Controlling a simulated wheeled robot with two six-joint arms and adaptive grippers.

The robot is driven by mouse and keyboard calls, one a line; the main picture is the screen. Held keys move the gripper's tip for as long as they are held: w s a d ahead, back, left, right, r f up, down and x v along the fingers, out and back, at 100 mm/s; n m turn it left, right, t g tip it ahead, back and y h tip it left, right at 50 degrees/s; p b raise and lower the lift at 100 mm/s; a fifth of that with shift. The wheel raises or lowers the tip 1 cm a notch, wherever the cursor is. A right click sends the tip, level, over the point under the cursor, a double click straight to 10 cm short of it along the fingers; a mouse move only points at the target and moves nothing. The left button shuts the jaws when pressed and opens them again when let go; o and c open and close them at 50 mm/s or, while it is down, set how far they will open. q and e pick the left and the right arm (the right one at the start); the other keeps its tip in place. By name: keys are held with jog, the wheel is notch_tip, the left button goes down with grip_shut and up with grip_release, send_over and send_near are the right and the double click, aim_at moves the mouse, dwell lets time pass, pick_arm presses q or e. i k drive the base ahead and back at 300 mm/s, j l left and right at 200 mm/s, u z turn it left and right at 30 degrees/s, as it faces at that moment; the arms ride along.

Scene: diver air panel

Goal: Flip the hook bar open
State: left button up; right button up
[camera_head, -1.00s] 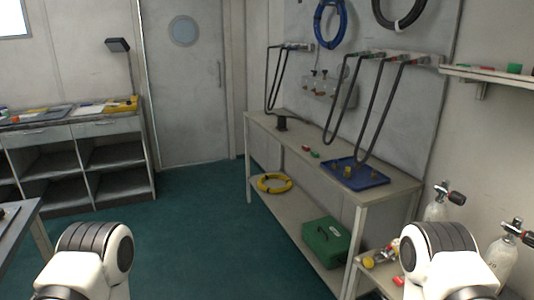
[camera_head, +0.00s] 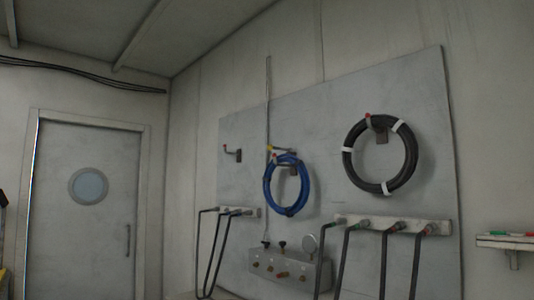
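The grey wall panel (camera_head: 330,120) carries several hooks. A blue hose coil (camera_head: 287,185) hangs from a hook near the middle of the panel. At the top of this coil a short dark bar (camera_head: 283,149) with a yellow end lies roughly level across the hook. A black hose coil (camera_head: 380,155) with white bands hangs from another hook (camera_head: 378,130) at the right. A small hook (camera_head: 232,152) with a red tip at the left is empty. I cannot tell for certain which part is the hook bar. Neither gripper is in view.
A manifold box (camera_head: 285,268) with valves and a gauge sits below the blue coil. Black hoses hang from outlets (camera_head: 395,224) at lower right and outlets (camera_head: 236,212) at left. A small shelf (camera_head: 508,242) stands out at far right. A door (camera_head: 88,210) is at left.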

aim_at(269, 148)
jog(key=i+j, duration=0.35)
jog(key=i+j+z, duration=0.15)
jog(key=i+j, duration=0.15)
jog(key=j, duration=0.2)
jog(key=i+j, duration=0.3)
jog(key=j, duration=0.15)
jog(key=i+j+z, duration=0.15)
jog(key=i+j, duration=0.15)
jog(key=j, duration=0.2)
jog(key=i+j, duration=0.3)
jog(key=j, duration=0.15)
jog(key=i+j+z, duration=0.1)
jog(key=i+j, duration=0.15)
jog(key=j, duration=0.25)
jog(key=i+j+z, duration=0.1)
jog(key=i+j, duration=0.15)
jog(key=j, duration=0.3)
jog(key=i+j, duration=0.25)
jog(key=j, duration=0.3)
jog(key=l+z, duration=0.05)
